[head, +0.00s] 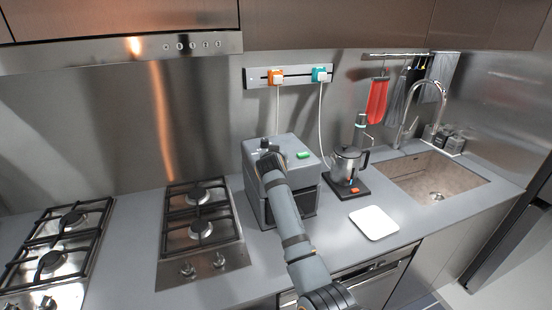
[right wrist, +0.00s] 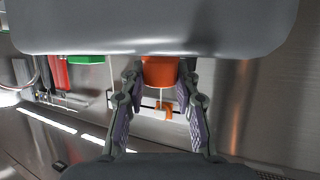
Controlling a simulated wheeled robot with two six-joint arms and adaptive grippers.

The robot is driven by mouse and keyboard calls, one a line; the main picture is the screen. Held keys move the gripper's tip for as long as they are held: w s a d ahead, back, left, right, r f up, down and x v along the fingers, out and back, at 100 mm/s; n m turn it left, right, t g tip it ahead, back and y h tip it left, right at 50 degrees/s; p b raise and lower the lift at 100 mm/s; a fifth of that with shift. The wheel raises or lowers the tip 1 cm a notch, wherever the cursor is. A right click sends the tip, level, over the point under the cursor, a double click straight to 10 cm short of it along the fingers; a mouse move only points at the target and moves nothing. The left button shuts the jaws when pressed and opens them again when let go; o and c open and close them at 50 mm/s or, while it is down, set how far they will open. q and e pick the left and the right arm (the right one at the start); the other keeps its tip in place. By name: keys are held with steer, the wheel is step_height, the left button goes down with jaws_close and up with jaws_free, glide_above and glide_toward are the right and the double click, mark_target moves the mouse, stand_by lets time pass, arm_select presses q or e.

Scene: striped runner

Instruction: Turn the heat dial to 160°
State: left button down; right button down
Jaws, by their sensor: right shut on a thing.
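A grey box-shaped appliance (head: 302,185) stands on the counter between the stove and the kettle, with a green button (head: 303,155) on its top. My right gripper (head: 266,150) is at the back left of the appliance's top, largely hidden by my arm. In the right wrist view, my right gripper (right wrist: 160,78) has its fingers on either side of an orange knob-like part (right wrist: 158,71), shut on it. This appears to be the heat dial. No scale or pointer on it is readable. My left gripper is not in view.
A kettle (head: 347,163) on a dark base stands right of the appliance, with a white board (head: 374,222) in front. A gas hob (head: 200,222) lies left. Orange (head: 275,77) and teal (head: 319,75) plugs sit on the wall rail. The sink (head: 437,176) is far right.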

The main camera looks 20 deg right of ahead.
steer(key=m+g+h+b, duration=0.1)
steer(key=b, duration=0.1)
steer(key=m+h+b, duration=0.2)
steer(key=m+g+h+b, duration=0.1)
steer(key=b, duration=0.1)
steer(key=shift+a+f+m+g+h, duration=0.1)
steer(key=shift+f+m+g+h, duration=0.2)
steer(key=shift+r+m+g+h+b, duration=0.25)
steer(key=shift+m+g+h+b, duration=0.75)
steer(key=shift+m+g+b, duration=0.3)
steer(key=c, duration=1)
jaws_free()
steer(key=v, duration=0.7)
steer(key=shift+a+r, duration=0.1)
steer(key=shift+a, duration=0.05)
